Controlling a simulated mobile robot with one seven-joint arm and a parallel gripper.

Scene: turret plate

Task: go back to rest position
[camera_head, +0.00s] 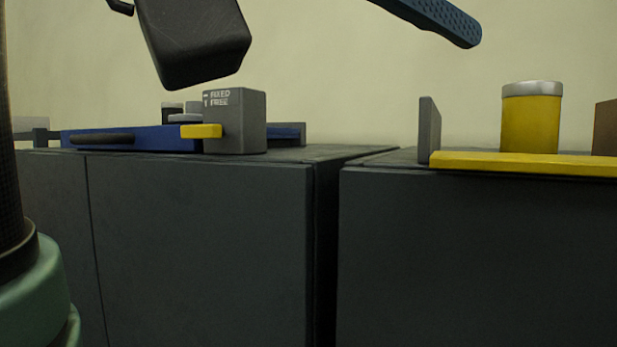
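A dark block (195,40) and a blue piece with a dimpled face (440,20) come in from the top edge, in the air above the cabinets. They look like parts of my arm or gripper, but most of it is cut off by the frame. No pair of fingertips can be made out, and I see nothing held. Below the dark block is a blue plate (125,139) on the left cabinet.
Two dark cabinets, left (200,240) and right (480,250), stand with a narrow gap between them. On the right one are a yellow base (500,163), a yellow cylinder with a silver top (530,120), a grey upright plate (429,130) and a brown block (607,127).

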